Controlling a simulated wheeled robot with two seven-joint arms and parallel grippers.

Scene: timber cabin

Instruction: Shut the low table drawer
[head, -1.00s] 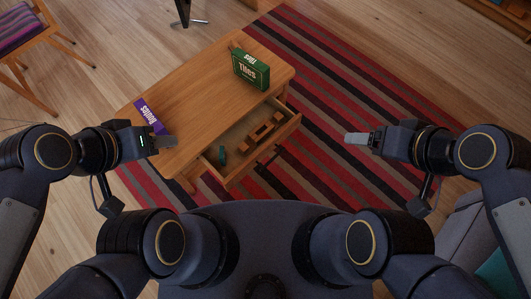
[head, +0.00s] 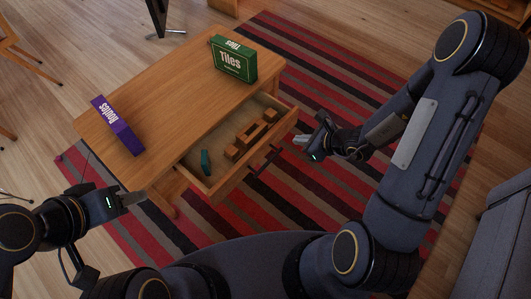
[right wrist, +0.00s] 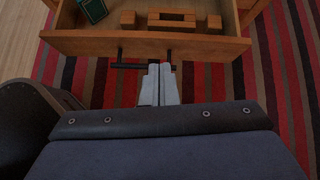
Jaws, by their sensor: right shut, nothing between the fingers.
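The low wooden table (head: 165,80) stands on a striped rug with its drawer (head: 225,183) pulled open toward the lower right. Inside the drawer lie several wooden blocks (head: 251,133) and a small teal item (head: 205,162). The drawer front also shows in the right wrist view (right wrist: 210,46), with a dark bar handle (right wrist: 128,66). My right gripper (head: 300,140) is shut and empty, just outside the drawer's right corner in the head view; in the right wrist view its fingertips (right wrist: 161,68) are close to the handle. I cannot tell if they touch. My left gripper (head: 143,197) is near the table's front left leg, its jaw state unclear.
A green Tiles box (head: 233,62) and a purple Routes box (head: 117,126) are on the table top. A chair (head: 20,50) is at the upper left and a grey sofa (head: 505,235) at the right. The rug (head: 300,80) is clear around the table.

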